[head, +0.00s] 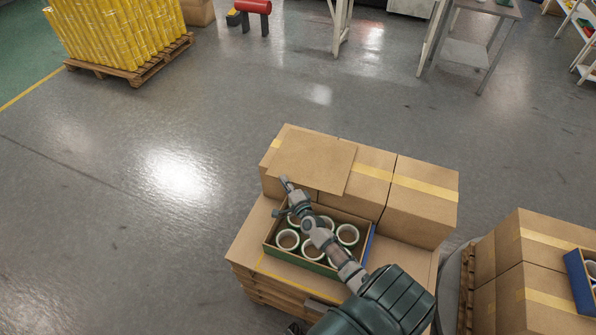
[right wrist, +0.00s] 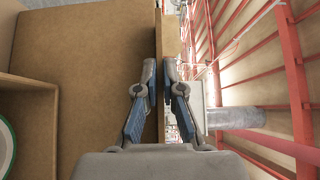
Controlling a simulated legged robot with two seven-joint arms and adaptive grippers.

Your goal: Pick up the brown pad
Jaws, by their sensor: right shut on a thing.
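The brown pad (head: 316,164) is a thin flat cardboard sheet. In the head view it lies over the upper left of the row of cartons, tilted a little against their edges. My right gripper (head: 286,184) is at the pad's left front corner, shut on its edge. In the right wrist view the fingers of my right gripper (right wrist: 160,75) are close together around a thin brown edge. I cannot tell whether the pad touches the cartons beneath it. My left gripper is not in view.
Below the pad, an open box (head: 268,249) holds several tape rolls (head: 288,239). Brown cartons (head: 420,197) stand behind it on a pallet stack. More cartons (head: 500,290) stand at the right. The grey floor (head: 120,220) at the left is clear.

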